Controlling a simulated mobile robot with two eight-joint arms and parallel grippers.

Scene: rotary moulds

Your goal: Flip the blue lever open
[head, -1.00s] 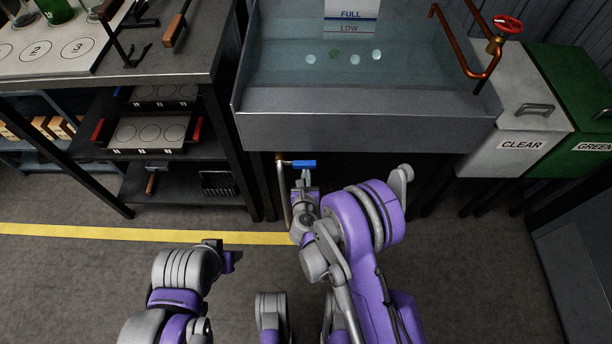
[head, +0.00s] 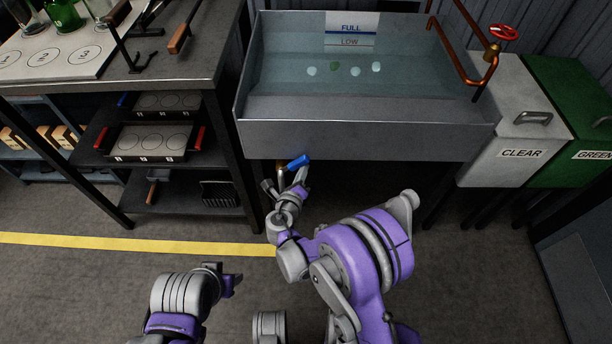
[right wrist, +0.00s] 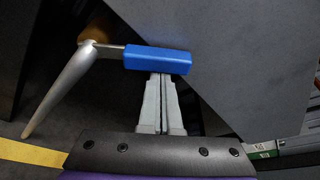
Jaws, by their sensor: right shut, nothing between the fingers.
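The blue lever (head: 299,162) sits on a brass valve under the front wall of the steel water tank (head: 350,134). In the head view it slants, its right end higher. In the right wrist view the blue lever (right wrist: 157,60) extends right from the brass fitting. My right gripper (head: 300,178) is shut and empty, just below the lever. In the right wrist view the closed fingertips of my right gripper (right wrist: 161,77) are at the handle's lower edge, seemingly touching it.
A silver spout (right wrist: 60,90) hangs from the valve, left of my fingers. A dark shelf rack (head: 175,190) with mould trays stands close on the left. The CLEAR bin (head: 515,130) and green bin (head: 572,115) stand right. Open floor lies in front.

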